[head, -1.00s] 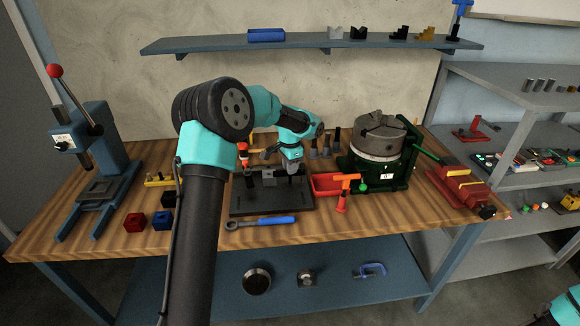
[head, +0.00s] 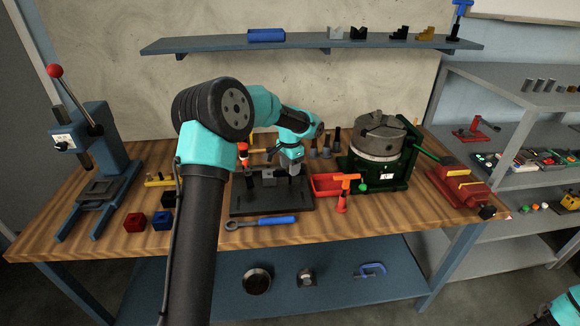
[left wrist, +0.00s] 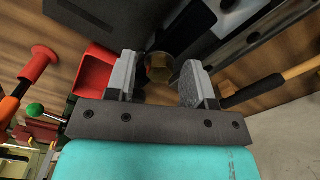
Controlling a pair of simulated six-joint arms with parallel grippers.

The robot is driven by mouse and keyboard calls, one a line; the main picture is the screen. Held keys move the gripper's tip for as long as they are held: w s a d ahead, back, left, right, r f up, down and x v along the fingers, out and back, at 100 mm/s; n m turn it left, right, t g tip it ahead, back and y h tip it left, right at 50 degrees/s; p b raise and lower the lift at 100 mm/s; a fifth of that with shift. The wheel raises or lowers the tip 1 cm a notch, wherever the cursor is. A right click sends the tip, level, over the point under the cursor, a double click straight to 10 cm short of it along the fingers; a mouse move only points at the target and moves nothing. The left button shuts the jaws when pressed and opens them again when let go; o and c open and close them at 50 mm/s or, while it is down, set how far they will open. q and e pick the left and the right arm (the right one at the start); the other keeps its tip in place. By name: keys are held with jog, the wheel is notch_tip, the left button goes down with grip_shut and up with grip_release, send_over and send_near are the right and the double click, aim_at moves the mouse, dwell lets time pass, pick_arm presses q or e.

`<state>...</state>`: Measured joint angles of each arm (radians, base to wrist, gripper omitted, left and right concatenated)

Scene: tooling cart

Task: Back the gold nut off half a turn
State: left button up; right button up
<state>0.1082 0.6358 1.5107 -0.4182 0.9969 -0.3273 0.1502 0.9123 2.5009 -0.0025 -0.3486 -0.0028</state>
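The gold nut (left wrist: 159,72) shows in the left wrist view, at the mouth of a dark round part, between my two finger pads. My left gripper (left wrist: 160,82) is open, with a gap on each side of the nut. In the head view my left gripper (head: 291,168) points down over the black fixture plate (head: 272,204) at the middle of the bench; the nut cannot be made out there. My right gripper is out of view; only a piece of my right arm shows at the bottom right corner.
A red bin (head: 325,186) and an orange-red upright tool (head: 343,190) stand right of the plate. A blue-handled wrench (head: 262,222) lies in front. The chuck (head: 380,137) is farther right, an arbor press (head: 95,165) at left. The front bench strip is mostly clear.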

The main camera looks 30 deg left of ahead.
pick_arm(q)
jog(key=shift+r, duration=0.15)
notch_tip(320, 180, up, 17)
dwell(0.8)
dwell(0.3)
